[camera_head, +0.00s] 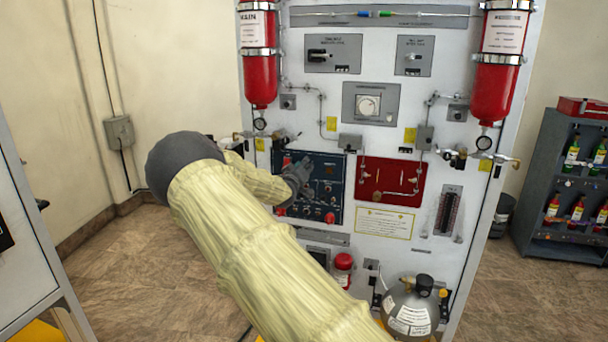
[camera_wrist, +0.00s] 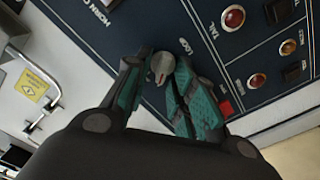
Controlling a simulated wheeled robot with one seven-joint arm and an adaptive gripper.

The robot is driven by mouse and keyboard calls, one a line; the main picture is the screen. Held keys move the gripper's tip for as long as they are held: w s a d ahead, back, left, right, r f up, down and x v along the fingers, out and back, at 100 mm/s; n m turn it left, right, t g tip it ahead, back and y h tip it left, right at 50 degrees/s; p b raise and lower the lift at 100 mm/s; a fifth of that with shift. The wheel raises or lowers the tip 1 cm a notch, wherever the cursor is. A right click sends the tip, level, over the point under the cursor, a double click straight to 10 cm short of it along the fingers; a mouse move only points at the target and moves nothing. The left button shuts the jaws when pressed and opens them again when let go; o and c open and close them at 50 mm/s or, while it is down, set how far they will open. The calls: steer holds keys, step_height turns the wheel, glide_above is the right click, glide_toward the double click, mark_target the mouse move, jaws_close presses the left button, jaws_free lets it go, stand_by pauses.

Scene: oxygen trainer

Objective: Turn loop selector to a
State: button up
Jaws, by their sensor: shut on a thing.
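The loop selector (camera_wrist: 161,66) is a small grey knob with a pointer on the dark blue panel (camera_wrist: 220,65), beside lettering that seems to read "LOOP". My gripper (camera_wrist: 160,78) is shut on this knob, one green-padded finger on each side, in the wrist view. In the head view my gripper (camera_head: 300,172) is at the blue panel (camera_head: 326,165), and my sleeved arm hides the panel's left part. The knob itself is hidden in the head view. I cannot make out the position letters around the knob.
Red indicator lamps (camera_wrist: 233,18) and switches sit close to the knob. A red panel (camera_head: 390,178) with piping is to the right. Red cylinders (camera_head: 258,60) hang at both upper sides. A grey tank (camera_head: 410,308) stands at the board's lower right.

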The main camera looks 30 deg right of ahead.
steer(key=shift+f+n+b, duration=0.15)
steer(key=shift+n+b, duration=0.3)
steer(key=shift+n, duration=0.45)
steer(key=shift+w, duration=0.1)
steer(key=o, duration=0.7)
steer(key=shift+a, duration=0.1)
steer(key=shift+c, duration=0.2)
steer(key=v, duration=1.2)
